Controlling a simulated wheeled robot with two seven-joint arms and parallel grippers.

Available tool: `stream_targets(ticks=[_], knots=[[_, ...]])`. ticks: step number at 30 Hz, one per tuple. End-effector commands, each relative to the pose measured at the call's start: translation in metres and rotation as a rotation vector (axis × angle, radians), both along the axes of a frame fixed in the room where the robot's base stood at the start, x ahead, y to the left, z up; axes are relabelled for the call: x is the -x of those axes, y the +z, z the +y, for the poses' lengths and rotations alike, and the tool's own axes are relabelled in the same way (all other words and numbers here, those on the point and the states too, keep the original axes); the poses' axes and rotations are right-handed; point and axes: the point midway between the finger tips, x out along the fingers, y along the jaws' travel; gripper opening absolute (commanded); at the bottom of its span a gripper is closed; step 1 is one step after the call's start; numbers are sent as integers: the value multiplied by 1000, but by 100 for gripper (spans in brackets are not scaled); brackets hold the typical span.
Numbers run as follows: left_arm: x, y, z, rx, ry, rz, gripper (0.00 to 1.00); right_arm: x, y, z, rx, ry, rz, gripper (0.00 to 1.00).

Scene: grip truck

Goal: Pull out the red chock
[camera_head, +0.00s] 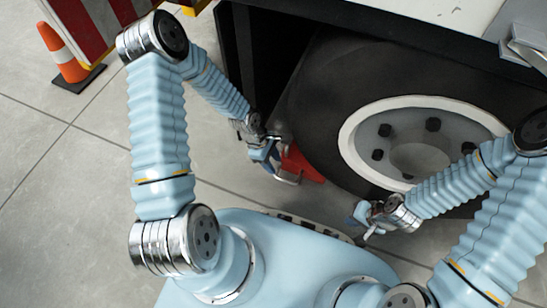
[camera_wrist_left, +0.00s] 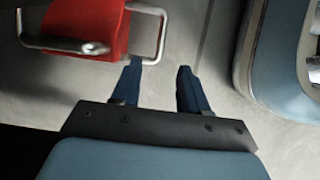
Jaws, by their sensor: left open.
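The red chock (camera_head: 302,165) sits on the floor against the base of the truck's tyre (camera_head: 330,85) in the head view. A metal handle (camera_head: 288,181) sticks out from it. In the left wrist view the red chock (camera_wrist_left: 88,22) is at the upper left, with its handle (camera_wrist_left: 160,50) beside it. My left gripper (camera_wrist_left: 160,72) is open, its left fingertip at or very near the handle's lower corner; contact is unclear. In the head view my left gripper (camera_head: 270,155) is beside the chock. My right gripper (camera_head: 364,222) is below the wheel, apart from the chock; its jaw opening is unclear.
The truck body overhangs the wheel, whose grey hub (camera_head: 415,140) faces me. An orange and white cone (camera_head: 62,55) stands at the upper left near a red and white striped panel (camera_head: 85,25). The floor (camera_head: 60,220) at the left is clear.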

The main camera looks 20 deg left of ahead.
Motion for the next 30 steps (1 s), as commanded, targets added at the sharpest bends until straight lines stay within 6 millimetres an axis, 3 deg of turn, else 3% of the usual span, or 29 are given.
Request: stream_targets(ticks=[7, 21, 30], knots=[[1, -17, -7, 0, -3, 3, 44, 0, -6, 0, 0, 0, -1, 0], [2, -99, -40, 1, -2, 2, 44, -2, -29, -1, 2, -4, -7, 0], [2, -126, -52, 1, -1, 1, 44, -2, -35, -1, 2, -5, -8, 0]])
